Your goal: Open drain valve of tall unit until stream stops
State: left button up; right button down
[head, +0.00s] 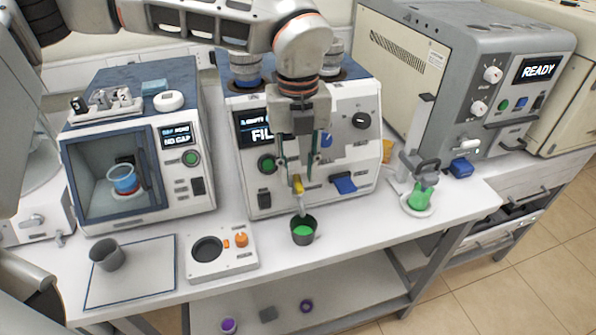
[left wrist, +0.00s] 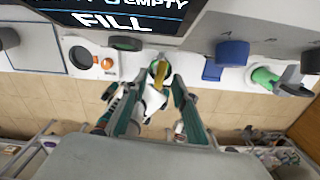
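The tall unit (head: 352,150) stands mid-bench, with a display reading "EMPTY" and "FILL". Its yellow drain valve handle (head: 298,184) is low on the front. A pale, narrow spout or stream runs down below it; I cannot tell which. Under it stands a dark cup (head: 303,225) with green liquid. My left gripper (head: 298,170) points down in front of the unit, fingers apart, just above and around the handle. In the left wrist view the yellow handle (left wrist: 160,72) shows between the tips of my left gripper (left wrist: 167,84); contact is unclear. My right gripper is not in view.
A blue lever (head: 344,184) is right of the valve. A small panel with an orange knob (head: 241,240) lies left of the cup. A grey cup (head: 107,256) sits on a mat. A green flask (head: 420,196) stands at right. The bench front edge is near the cup.

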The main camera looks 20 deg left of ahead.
pick_arm(q)
jog(key=shift+f, duration=0.8)
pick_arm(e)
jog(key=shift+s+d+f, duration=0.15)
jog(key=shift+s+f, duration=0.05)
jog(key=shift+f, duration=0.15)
pick_arm(q)
grip_shut()
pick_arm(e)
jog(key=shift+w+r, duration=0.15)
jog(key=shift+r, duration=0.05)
